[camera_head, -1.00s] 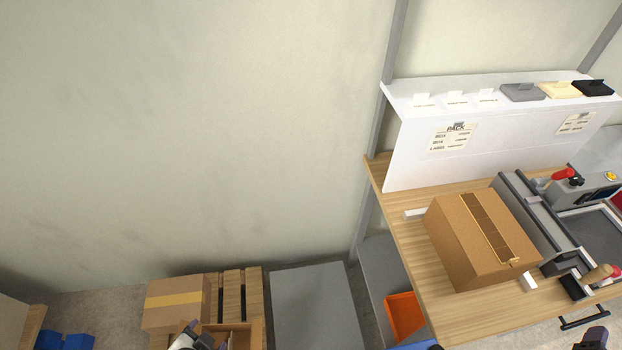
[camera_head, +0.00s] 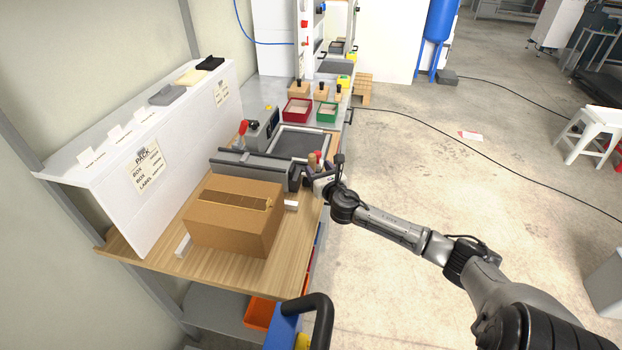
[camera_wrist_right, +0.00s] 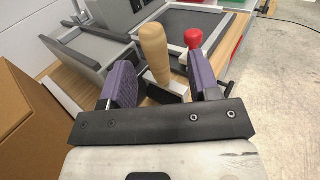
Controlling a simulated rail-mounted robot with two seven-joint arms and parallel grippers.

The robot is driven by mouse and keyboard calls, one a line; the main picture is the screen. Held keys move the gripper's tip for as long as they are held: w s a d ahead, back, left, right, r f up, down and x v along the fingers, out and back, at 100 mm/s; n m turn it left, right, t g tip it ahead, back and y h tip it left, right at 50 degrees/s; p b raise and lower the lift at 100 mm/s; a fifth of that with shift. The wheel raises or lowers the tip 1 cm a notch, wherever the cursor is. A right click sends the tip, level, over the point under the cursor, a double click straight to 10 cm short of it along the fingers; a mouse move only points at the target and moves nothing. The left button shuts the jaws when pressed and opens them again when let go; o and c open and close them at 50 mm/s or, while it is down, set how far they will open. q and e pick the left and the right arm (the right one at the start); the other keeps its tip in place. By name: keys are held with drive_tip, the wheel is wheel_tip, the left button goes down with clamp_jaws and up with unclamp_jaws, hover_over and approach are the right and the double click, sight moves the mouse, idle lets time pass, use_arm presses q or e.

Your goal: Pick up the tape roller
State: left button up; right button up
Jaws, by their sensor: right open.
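The tape roller has a tan wooden handle (camera_wrist_right: 154,48). In the right wrist view the handle stands between the two purple pads of my right gripper (camera_wrist_right: 163,82), which is open. The handle's lower part is partly hidden, and I cannot tell whether either pad touches it. In the head view the roller's handle (camera_head: 312,159) shows at the bench's right edge, with my right gripper (camera_head: 320,180) beside it. My left gripper is not in view.
A red knob (camera_wrist_right: 193,38) stands close behind the handle. A closed cardboard box (camera_head: 235,217) sits on the wooden bench (camera_head: 215,262) to the left, beside the grey machine (camera_head: 250,165). A white shelf panel (camera_head: 150,150) lines the back. Open floor lies right.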

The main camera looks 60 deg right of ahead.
sight(314, 164)
drive_tip(key=shift+b+x, duration=0.7)
drive_tip(key=shift+x, duration=2.5)
drive_tip(key=shift+w+a+r, duration=0.1)
drive_tip(key=shift+a, duration=0.1)
drive_tip(key=c, duration=1)
